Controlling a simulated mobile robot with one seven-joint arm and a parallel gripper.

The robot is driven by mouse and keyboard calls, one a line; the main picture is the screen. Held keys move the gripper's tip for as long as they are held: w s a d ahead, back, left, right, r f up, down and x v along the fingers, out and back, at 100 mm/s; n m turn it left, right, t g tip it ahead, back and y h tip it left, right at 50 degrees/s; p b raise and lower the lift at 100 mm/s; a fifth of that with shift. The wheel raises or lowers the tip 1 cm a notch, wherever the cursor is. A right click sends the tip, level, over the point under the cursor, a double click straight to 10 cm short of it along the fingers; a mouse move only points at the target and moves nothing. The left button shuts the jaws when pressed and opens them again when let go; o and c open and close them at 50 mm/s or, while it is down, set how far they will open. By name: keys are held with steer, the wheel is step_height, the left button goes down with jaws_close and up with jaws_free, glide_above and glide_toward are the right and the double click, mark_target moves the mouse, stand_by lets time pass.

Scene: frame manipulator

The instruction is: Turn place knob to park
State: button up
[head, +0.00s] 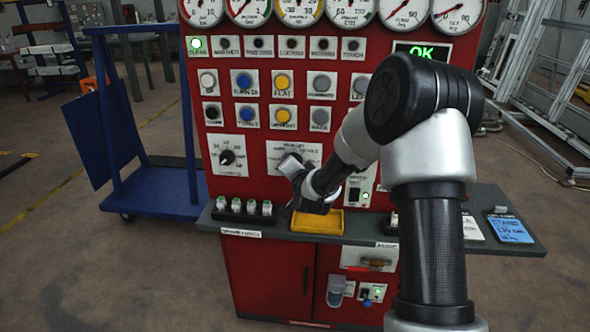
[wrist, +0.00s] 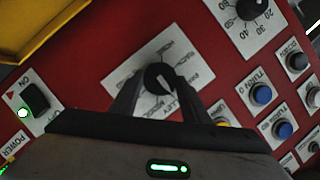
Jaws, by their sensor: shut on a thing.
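The place knob (wrist: 159,76) is a small black knob on a white label plate, which shows in the wrist view (wrist: 120,73) and the head view (head: 313,150). My gripper (head: 293,166) reaches the plate from the front. In the wrist view my gripper (wrist: 158,90) has one dark finger on each side of the knob and is shut on it. The lettering around the knob is upside down and partly covered by the fingers. I cannot tell which word the knob points to. In the head view my gripper hides the knob.
A second black knob (head: 227,157) sits on a dial plate to the left. Rows of push buttons (head: 283,82) and gauges are above. A yellow tray (head: 318,222) lies on the shelf below. A lit power switch (head: 355,195) is to the right.

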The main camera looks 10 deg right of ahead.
steer(key=shift+w+a+r+n+g+h+p, duration=0.15)
steer(key=shift+n+g+h+p, duration=0.35)
steer(key=shift+n+h+p, duration=0.7)
steer(key=shift+a+r+n+g+h+p, duration=0.1)
steer(key=shift+a+n+g+h+p, duration=0.35)
steer(key=shift+n+p, duration=1.2)
steer(key=shift+d+n+h, duration=0.2)
steer(key=shift+n+h, duration=0.15)
steer(key=o, duration=1)
steer(key=shift+o, duration=0.2)
